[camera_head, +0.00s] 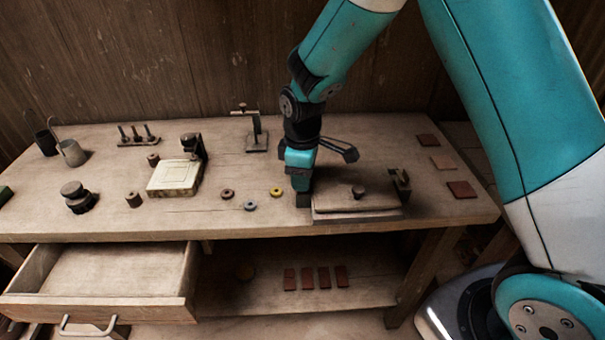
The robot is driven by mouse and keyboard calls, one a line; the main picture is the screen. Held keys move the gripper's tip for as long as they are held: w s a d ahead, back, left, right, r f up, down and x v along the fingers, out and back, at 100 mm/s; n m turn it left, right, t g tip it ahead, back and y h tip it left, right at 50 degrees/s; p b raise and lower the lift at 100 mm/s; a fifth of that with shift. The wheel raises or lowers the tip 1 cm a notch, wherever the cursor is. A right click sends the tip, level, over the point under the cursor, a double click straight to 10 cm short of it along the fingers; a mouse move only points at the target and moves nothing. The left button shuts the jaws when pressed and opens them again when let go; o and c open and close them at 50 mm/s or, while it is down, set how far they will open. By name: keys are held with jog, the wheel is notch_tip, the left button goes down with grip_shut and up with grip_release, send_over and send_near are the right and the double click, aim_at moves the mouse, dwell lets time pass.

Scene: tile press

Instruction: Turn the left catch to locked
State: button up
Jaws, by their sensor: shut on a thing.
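The tile press (345,206) is a low wooden block with a flat lid and a round knob (358,191), near the front edge of the bench at the right. The lid lies flat. A dark catch (401,183) stands at its right end. My gripper (303,201) points down at the left end of the press, its fingers shut on the left catch. The fingers and wrist hide that catch, so I cannot tell how it is turned.
A dark lever-like piece (338,148) lies behind the press. A pale square block (175,176), small rings (250,205) and a stand (256,140) are to the left. Tiles (442,162) lie at the right. A drawer (110,280) is open below the bench (230,231).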

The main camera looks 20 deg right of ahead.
jog(key=m, duration=0.6)
jog(key=shift+r, duration=0.1)
jog(key=m+p, duration=0.1)
jog(key=m, duration=0.5)
dwell(0.6)
jog(key=o, duration=0.9)
jog(key=shift+o, duration=0.2)
notch_tip(320, 180, up, 17)
jog(key=b, duration=0.1)
jog(key=shift+r+b, duration=0.2)
jog(key=shift+b, duration=0.2)
